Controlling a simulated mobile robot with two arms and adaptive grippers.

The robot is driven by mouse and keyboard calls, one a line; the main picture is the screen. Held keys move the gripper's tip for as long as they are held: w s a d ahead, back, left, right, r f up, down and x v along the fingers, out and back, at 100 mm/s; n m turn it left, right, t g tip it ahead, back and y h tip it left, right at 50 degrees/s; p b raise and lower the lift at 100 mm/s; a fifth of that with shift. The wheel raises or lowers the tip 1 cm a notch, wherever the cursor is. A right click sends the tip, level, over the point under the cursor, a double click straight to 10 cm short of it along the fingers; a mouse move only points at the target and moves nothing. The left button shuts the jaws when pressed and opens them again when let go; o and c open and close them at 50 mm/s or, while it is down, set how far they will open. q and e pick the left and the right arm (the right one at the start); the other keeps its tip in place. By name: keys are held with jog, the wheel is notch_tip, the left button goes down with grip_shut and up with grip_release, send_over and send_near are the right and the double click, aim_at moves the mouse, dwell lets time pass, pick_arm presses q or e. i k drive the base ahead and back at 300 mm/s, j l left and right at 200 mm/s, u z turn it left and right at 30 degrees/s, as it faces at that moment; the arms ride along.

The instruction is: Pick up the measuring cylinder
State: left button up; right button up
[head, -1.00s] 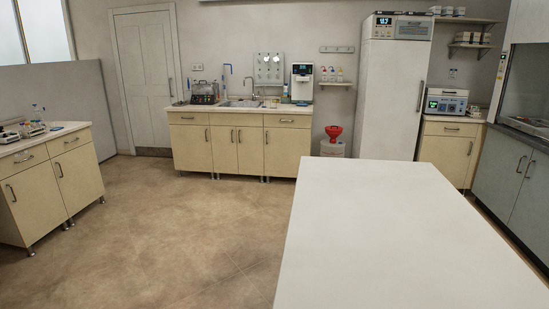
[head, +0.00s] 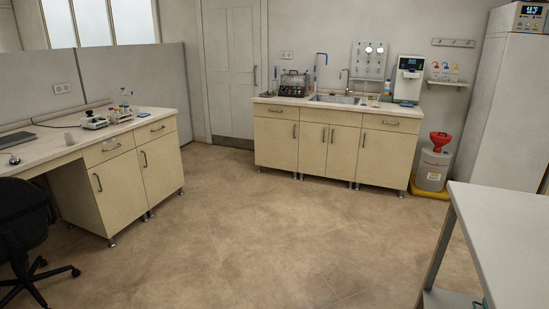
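I cannot make out a measuring cylinder for certain. A tall, thin blue item (head: 315,77) stands at the left end of the sink on the back counter, too small to tell what it is. Small bottles (head: 126,102) stand at the far end of the left bench, also too small to tell apart. Neither of my grippers is in view.
The left bench (head: 62,147) has a black chair (head: 22,225) before it. The sink counter (head: 335,112) stands at the back, with a red-funnelled waste container (head: 433,168) to its right. A white table (head: 510,225) fills the lower right. The middle floor is clear.

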aim_at(365, 92)
jog(key=i+z, duration=0.15)
jog(key=i, duration=0.25)
jog(key=i+j+z, duration=0.1)
jog(key=i, duration=0.3)
jog(key=i+j+z, duration=0.15)
jog(key=i, duration=0.25)
jog(key=i+l+z, duration=0.2)
jog(key=i, duration=0.9)
jog(key=i+j+z, duration=0.25)
jog(key=i, duration=0.8)
jog(key=i+z, duration=0.2)
jog(key=i, duration=0.35)
jog(key=i+z, duration=0.15)
jog(key=i, duration=0.4)
jog(key=i+j+z, duration=0.2)
jog(key=i, duration=0.3)
jog(key=i+j+z, duration=0.15)
jog(key=i, duration=0.4)
